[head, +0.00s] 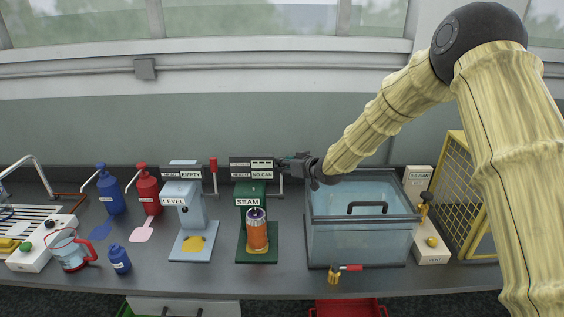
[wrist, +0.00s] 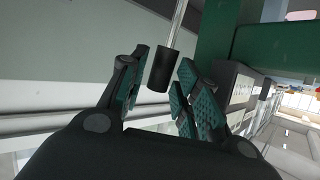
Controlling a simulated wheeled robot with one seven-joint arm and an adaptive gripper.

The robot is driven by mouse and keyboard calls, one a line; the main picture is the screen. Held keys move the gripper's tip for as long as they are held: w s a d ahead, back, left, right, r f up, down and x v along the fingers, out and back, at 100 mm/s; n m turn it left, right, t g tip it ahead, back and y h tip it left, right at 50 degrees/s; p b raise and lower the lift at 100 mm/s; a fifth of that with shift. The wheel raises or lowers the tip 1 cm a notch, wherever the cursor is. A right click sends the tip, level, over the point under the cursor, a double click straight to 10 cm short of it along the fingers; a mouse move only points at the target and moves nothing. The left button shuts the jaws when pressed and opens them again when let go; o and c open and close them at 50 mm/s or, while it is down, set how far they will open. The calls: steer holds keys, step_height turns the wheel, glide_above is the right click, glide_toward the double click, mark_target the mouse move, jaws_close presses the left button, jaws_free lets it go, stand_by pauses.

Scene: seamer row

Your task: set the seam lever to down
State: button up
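The green seam machine (head: 243,190) stands on the counter with a SEAM label and an orange can (head: 257,236) at its front. Its sign (head: 262,175) reads NO CAN. The seam lever shows in the wrist view as a black cylindrical grip (wrist: 160,70) on a thin metal rod. In the head view my gripper (head: 292,162) is at the sign's right end and hides the lever's grip. In the wrist view my gripper (wrist: 157,85) is open, with one finger on each side of the black grip. Gaps show beside the grip; its depth between the fingers is hard to judge.
The grey level machine (head: 186,205), with a red-topped lever (head: 213,165), stands left of the seam machine. A clear lidded tank (head: 360,232) stands close on the right, below my arm. A red-handled tool (head: 350,268) lies at the counter's front.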

steer(key=shift+x, duration=0.85)
steer(key=shift+w+a+f+p, duration=0.3)
steer(key=shift+w+p, duration=0.05)
steer(key=shift+w, duration=0.05)
steer(key=shift+a, duration=0.1)
jaws_close()
